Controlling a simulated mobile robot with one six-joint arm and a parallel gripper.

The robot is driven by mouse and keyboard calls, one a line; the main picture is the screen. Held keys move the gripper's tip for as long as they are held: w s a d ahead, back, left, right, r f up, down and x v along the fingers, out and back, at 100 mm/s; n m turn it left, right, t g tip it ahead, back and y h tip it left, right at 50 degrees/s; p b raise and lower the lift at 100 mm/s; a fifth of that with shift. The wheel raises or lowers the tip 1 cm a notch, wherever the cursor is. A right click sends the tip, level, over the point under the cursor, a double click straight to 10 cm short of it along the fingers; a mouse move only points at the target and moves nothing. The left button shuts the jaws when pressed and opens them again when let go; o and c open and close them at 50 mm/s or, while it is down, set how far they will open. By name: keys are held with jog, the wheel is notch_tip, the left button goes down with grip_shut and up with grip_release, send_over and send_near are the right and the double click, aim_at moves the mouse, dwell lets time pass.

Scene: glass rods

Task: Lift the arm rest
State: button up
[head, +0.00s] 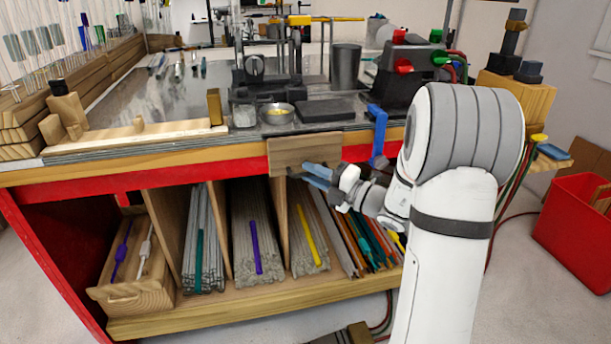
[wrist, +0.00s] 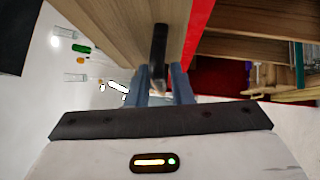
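The arm rest appears to be the wooden panel (head: 303,150) hanging against the table's red front edge; it also shows as a tan board (wrist: 115,30) in the wrist view. A dark bar (wrist: 159,55), apparently its handle or support, sticks out toward my wrist camera. My gripper (head: 307,174) is at the panel's lower edge, reaching in from the right. In the wrist view, the blue fingers of my gripper (wrist: 161,72) are apart, one on each side of the dark bar. A thin gap shows on the right; contact on the left is unclear.
The workbench top (head: 180,90) carries a metal bowl (head: 277,113), a dark block (head: 325,110) and burner equipment. A blue bracket (head: 379,130) is right of the panel. Below, a shelf holds bundled glass rods (head: 253,235) and a wooden box (head: 130,290). A red bin (head: 575,230) stands at right.

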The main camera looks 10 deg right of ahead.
jog(key=shift+w+a, duration=0.2)
jog(key=shift+w, duration=0.05)
grip_shut()
